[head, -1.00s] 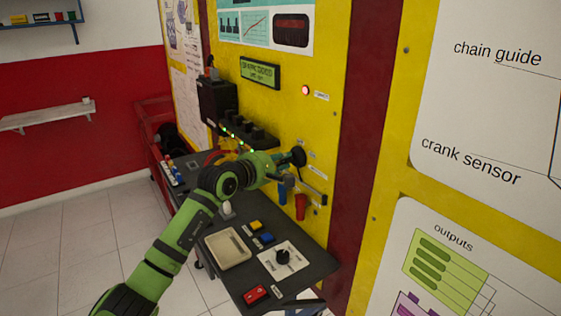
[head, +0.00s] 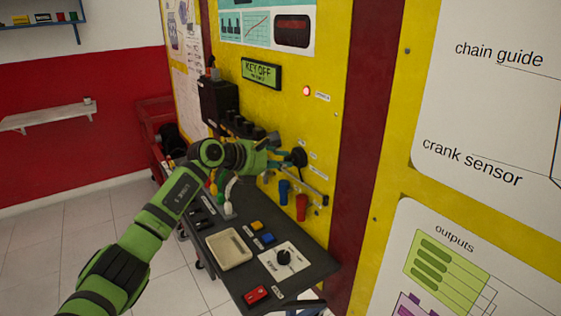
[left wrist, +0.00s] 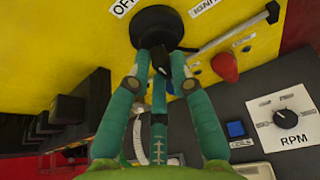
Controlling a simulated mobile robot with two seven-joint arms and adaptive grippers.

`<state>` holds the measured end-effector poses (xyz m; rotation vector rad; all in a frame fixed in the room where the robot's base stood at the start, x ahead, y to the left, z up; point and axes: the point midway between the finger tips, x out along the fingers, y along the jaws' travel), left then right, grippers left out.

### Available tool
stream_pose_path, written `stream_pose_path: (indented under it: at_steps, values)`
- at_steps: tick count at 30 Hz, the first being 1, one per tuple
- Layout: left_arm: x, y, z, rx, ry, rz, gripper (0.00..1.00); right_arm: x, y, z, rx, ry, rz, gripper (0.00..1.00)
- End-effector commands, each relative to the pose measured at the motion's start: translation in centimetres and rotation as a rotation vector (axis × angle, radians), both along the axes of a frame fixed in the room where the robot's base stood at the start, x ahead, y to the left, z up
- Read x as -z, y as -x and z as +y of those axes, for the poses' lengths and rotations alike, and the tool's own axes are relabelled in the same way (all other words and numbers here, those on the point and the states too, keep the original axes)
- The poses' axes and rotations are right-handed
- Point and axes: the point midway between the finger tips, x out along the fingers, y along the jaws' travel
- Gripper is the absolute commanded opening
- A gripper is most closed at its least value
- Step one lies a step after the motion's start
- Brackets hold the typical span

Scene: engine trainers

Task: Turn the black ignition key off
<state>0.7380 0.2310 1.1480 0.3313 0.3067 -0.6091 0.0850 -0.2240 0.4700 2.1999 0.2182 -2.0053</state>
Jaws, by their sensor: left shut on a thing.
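The black ignition key (left wrist: 159,58) sits in a round black lock (left wrist: 150,24) on the yellow panel. In the left wrist view, an "OFF" label is at the lock's upper left. My left gripper (left wrist: 159,70) has its green fingers on either side of the key and is shut on it. In the head view the lock (head: 298,156) shows at the tip of my left gripper (head: 284,158), and the key is hard to make out there. The display (head: 261,73) above reads "KEY OFF". My right gripper is not in view.
A red handle (head: 301,206) and a blue handle (head: 284,191) hang below the lock, near a grey lever bar (head: 307,179). The dark bench below carries an RPM knob (head: 283,257), a beige tray (head: 230,249) and a red switch (head: 257,294). A red light (head: 306,91) glows beside the display.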

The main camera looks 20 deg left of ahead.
Motion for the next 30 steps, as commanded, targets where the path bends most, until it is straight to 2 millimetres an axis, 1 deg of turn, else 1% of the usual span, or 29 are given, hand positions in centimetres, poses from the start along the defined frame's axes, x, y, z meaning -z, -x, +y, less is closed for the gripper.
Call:
stream_pose_path:
  at_steps: [6,12,29,30]
  values:
    - [0.12,-0.09,0.15,-0.001,0.101,0.081,0.00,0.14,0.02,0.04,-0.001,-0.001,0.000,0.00]
    - [0.12,-0.12,0.17,-0.002,0.157,0.123,0.00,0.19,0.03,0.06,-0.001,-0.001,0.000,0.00]
    - [0.16,-0.11,0.13,0.000,0.182,0.143,0.00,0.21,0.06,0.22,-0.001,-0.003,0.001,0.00]
    - [0.17,-0.11,0.13,0.000,0.182,0.143,0.30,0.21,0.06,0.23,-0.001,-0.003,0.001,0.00]
